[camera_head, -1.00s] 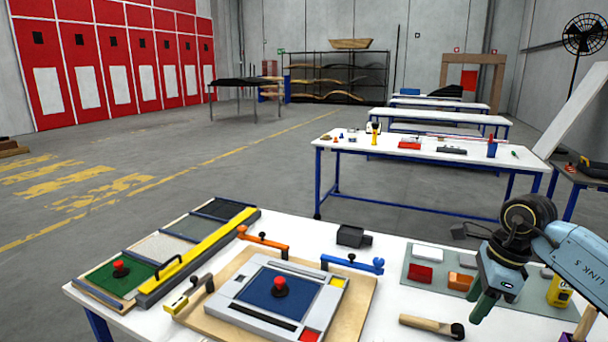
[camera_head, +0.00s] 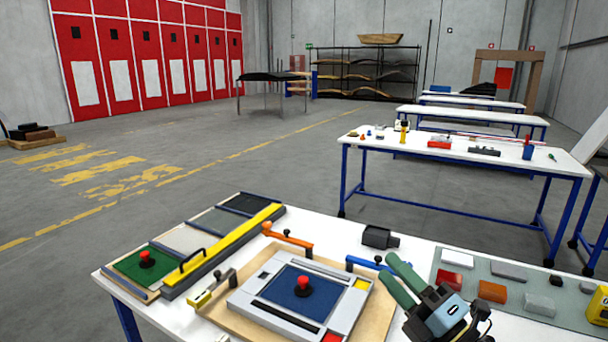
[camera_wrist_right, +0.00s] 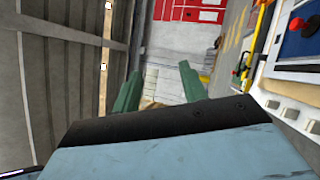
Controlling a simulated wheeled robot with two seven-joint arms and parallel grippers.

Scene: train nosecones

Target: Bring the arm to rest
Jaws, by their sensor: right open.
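My right gripper (camera_head: 396,280) has two green fingers set apart and nothing between them. It is in the lower right of the head view, over the white workbench (camera_head: 340,226), and appears beside the right edge of the wooden board (camera_head: 222,310). In the right wrist view the two green fingers of my right gripper (camera_wrist_right: 160,88) point outward across the hall, with open space between them. The bench top shows at the right edge of that view. My left gripper is not in view.
The board holds a grey frame with a blue panel (camera_head: 284,292) and red knob. Orange (camera_head: 287,236) and blue (camera_head: 366,263) clamps stand at its edge. A grey-green mat (camera_head: 560,310) with coloured blocks lies right of my gripper. A sanding-pad tray (camera_head: 185,240) lies left.

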